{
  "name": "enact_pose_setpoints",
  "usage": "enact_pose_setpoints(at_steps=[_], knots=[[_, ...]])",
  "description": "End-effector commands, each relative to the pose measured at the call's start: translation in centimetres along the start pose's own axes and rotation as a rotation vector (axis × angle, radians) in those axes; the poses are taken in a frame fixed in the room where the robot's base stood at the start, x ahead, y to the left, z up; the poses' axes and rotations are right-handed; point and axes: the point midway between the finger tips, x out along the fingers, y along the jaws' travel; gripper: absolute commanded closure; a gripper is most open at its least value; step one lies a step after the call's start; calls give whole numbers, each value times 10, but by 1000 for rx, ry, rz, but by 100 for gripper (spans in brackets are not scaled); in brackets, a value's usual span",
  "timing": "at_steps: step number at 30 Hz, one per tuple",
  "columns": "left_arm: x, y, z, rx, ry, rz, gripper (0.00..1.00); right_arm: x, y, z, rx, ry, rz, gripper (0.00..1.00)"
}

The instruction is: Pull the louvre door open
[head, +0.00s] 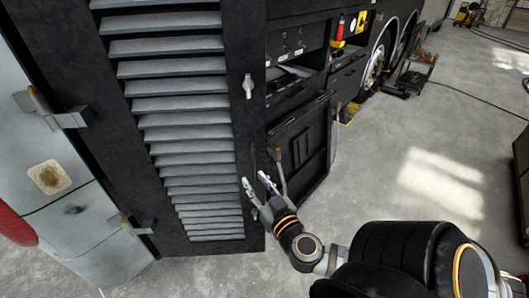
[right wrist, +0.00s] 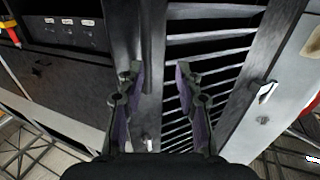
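The louvre door (head: 190,140) fills the left half of the head view, with grey slats in a dark frame. A small light latch (head: 248,86) sits high on its right-hand frame. I cannot tell if the door is slightly ajar. My right gripper (head: 257,182) is open and empty at the lower right part of that frame. In the right wrist view the gripper (right wrist: 158,75) has its fingers apart, with a dark upright bar (right wrist: 150,45) near and partly between them. Contact cannot be told. The slats (right wrist: 208,80) also show there. My left gripper is out of view.
Hinges (head: 62,112) are on the door's left side, beside a pale panel (head: 35,170). Right of the door are an open equipment bay (head: 295,60) and a dark lower panel (head: 300,145). The grey floor (head: 400,130) to the right is largely clear. A dark cabinet (head: 521,190) stands at the right edge.

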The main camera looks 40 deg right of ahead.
Motion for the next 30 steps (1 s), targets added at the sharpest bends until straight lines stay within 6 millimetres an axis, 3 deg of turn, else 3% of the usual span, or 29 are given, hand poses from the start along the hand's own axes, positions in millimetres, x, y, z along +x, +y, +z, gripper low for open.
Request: enact_pose_setpoints(at_steps=[30], knots=[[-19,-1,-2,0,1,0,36,-78,-17,-1,3,2,4,65]])
